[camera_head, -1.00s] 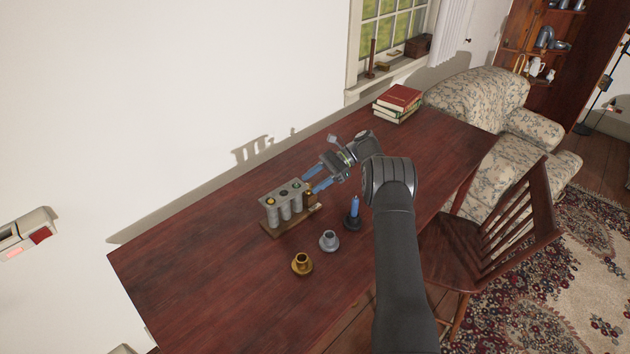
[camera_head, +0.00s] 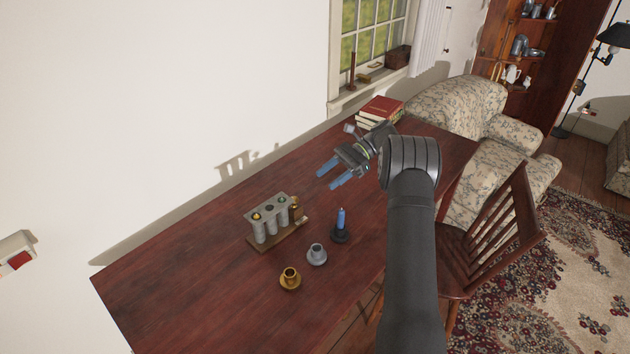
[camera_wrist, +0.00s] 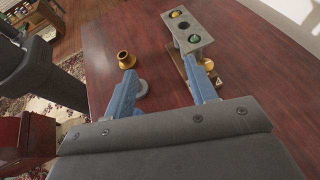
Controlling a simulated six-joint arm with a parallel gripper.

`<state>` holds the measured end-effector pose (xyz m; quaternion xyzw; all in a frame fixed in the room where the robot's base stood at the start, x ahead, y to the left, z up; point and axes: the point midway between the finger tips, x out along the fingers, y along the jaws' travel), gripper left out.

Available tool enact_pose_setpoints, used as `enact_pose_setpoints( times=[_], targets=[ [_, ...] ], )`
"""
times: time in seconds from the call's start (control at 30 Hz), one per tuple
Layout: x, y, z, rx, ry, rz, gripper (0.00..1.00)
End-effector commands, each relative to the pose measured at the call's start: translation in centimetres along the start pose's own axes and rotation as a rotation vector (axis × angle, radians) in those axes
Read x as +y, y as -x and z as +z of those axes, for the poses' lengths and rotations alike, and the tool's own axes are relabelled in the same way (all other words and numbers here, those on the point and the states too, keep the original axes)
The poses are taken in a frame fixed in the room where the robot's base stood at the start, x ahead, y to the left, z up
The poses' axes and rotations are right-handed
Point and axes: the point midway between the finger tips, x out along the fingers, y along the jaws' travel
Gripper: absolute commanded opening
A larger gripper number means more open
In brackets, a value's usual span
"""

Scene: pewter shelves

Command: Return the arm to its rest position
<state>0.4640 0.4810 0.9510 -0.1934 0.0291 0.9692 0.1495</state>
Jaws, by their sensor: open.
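My gripper (camera_head: 333,175) is open and empty, with two blue fingers spread apart above the dark red table (camera_head: 190,290). In the head view it is up and to the right of a grey rack of upright cylinders (camera_head: 268,220) on a wooden base, clear of it. In the wrist view the fingers (camera_wrist: 165,92) point toward the table. There the rack (camera_wrist: 187,32) is beyond the right finger, which hides part of its base. My arm enters from the bottom right and bends at a dark joint.
A gold cup-shaped holder (camera_head: 290,279), a grey one (camera_head: 316,255) and a dark holder with a blue candle (camera_head: 340,227) stand on the table. Books (camera_head: 380,112) are stacked at the far end. A wooden chair (camera_head: 495,235) and a sofa (camera_head: 465,105) are at right.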

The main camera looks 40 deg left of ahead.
Motion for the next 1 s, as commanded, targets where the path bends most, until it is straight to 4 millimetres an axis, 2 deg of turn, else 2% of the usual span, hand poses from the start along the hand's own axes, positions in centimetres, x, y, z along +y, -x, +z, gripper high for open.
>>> enact_pose_setpoints(
  times=[0.2,0.63,0.77,1.0],
  targets=[
    [1.3,1.3,0.5,0.004,0.0,-0.005,0.52],
    [1.2,1.2,0.5,0.003,0.0,-0.004,0.52],
    [0.4,0.3,0.1,0.0,-0.001,0.0,0.52],
    [-2.5,-2.8,-1.1,-0.001,-0.001,0.005,0.52]
  ],
)
